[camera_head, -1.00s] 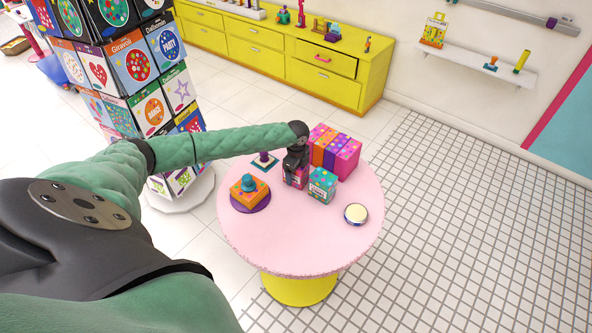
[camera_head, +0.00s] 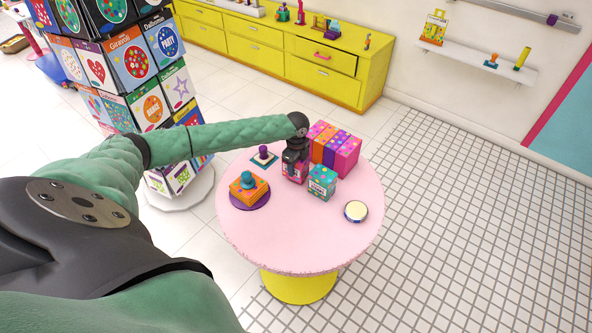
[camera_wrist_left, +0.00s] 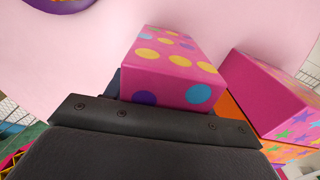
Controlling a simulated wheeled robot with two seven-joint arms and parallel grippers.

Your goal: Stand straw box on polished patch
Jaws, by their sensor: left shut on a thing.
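My left gripper (camera_head: 294,160) is over the pink table and shut on a pink box (camera_head: 292,175) with coloured dots. In the left wrist view the pink box (camera_wrist_left: 172,65) shows yellow, blue and purple dots and sits at the jaws, whose tips are hidden. I cannot tell for sure whether it touches the table. A teal dotted box (camera_head: 322,183) stands just right of it. Which box is the straw box I cannot read. A small round disc (camera_head: 355,211) with a shiny pale top lies at the table's right; it may be the polished patch. My right gripper is out of view.
The round pink table (camera_head: 290,245) is clear at the front. A row of pink, orange and purple boxes (camera_head: 335,148) stands behind the held box. An orange box with a teal knob (camera_head: 249,188) sits on a purple disc at left. A purple-knobbed piece (camera_head: 263,156) stands behind it.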

